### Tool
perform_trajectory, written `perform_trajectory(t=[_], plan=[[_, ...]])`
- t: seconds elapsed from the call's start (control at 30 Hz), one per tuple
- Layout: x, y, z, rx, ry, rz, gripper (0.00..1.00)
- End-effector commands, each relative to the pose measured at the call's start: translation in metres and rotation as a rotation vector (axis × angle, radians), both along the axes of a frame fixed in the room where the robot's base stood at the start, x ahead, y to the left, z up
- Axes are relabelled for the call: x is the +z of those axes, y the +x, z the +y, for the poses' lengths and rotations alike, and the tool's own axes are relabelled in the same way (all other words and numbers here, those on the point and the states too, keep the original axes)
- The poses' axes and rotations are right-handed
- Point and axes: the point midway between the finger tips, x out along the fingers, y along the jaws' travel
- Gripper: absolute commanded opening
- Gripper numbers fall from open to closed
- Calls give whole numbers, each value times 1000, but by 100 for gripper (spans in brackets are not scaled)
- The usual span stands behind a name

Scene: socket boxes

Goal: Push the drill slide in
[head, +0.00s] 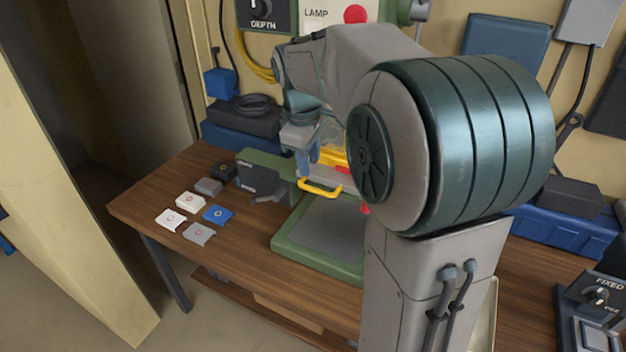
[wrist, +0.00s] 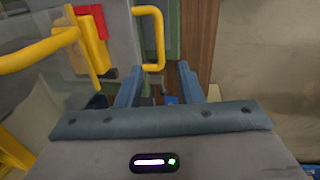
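The drill stand has a green base with a grey plate (head: 325,228) on the wooden bench. A yellow U-shaped handle (head: 320,187) sticks out from its front, above the base; I take it as the slide's handle. It also shows in the wrist view (wrist: 160,40), just beyond my fingertips. My gripper (head: 307,168) hangs just above and beside this handle in the head view. In the wrist view my two blue fingers (wrist: 160,70) stand apart with nothing gripped between them. Whether a finger touches the handle cannot be told. My arm hides much of the drill stand.
Several small socket plates, one of them blue (head: 218,214), lie on the bench at left. A dark box (head: 262,176) stands beside the drill stand. More yellow bars and a red block (wrist: 90,18) are close at left in the wrist view.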

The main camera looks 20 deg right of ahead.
Motion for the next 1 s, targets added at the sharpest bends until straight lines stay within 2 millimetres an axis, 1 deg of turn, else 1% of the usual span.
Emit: perform_trajectory(t=[0.1, 0.2, 0.3, 0.4, 0.53, 0.8, 0.87, 0.9, 0.93, 1.0], plan=[[-25, 2, -4, -1, 0, 4, 33], [-43, 5, -6, 0, -1, 4, 33], [-58, 7, -8, 0, -1, 4, 33], [-67, 8, -10, 1, -1, 2, 33], [-74, 9, -10, 1, -2, 0, 33], [-75, 10, -10, 1, -1, -1, 33], [-75, 10, -10, 1, -1, -1, 17], [-75, 10, -10, 1, -1, -1, 6], [-75, 10, -10, 1, -1, -1, 0], [-75, 10, -10, 1, -1, -1, 0]])
